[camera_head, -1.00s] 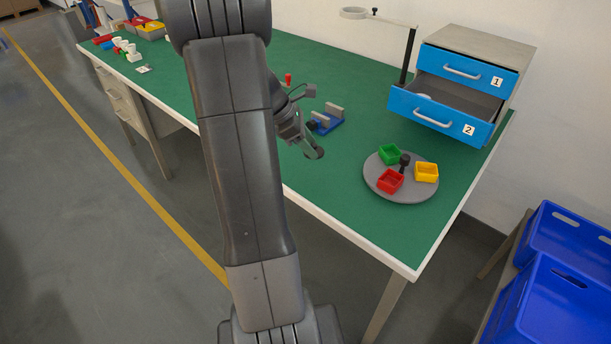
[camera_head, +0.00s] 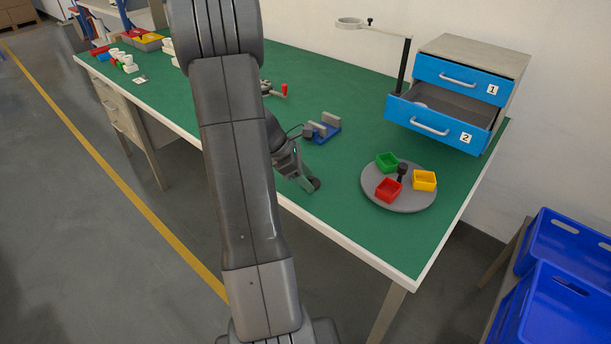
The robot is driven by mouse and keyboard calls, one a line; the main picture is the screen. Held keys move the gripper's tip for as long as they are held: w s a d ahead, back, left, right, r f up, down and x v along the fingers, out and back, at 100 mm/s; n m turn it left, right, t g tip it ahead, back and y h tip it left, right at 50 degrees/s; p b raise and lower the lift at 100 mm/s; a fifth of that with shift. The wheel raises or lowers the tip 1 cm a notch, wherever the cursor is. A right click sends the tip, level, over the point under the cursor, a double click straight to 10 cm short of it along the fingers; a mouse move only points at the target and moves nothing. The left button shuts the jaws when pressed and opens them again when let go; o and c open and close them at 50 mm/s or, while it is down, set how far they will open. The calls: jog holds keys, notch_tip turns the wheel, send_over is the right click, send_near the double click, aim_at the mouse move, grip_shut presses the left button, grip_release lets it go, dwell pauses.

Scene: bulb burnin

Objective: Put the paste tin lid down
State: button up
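My gripper (camera_head: 308,184) is low over the front edge of the green bench, left of the grey turntable. It is small and seen from the side, and a dark rounded shape shows at its tip. I cannot tell whether this is a fingertip or the lid, or whether the fingers are open or shut. I cannot make out the paste tin lid for certain. A pale round thing (camera_head: 421,104) lies partly hidden in the open drawer 2 (camera_head: 436,127).
The turntable (camera_head: 400,205) carries green, red and yellow bins around a dark knob. A blue fixture with grey blocks (camera_head: 324,129) stands behind my gripper. A ring on a post (camera_head: 405,65) stands by the drawers. Bare green bench (camera_head: 350,190) lies between gripper and turntable.

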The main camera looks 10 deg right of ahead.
jog(key=shift+o, duration=1.2)
jog(key=shift+r, duration=0.2)
jog(key=p+v, duration=0.1)
jog(key=v, duration=1)
jog(key=shift+a+r, duration=0.2)
jog(key=shift+r, duration=0.2)
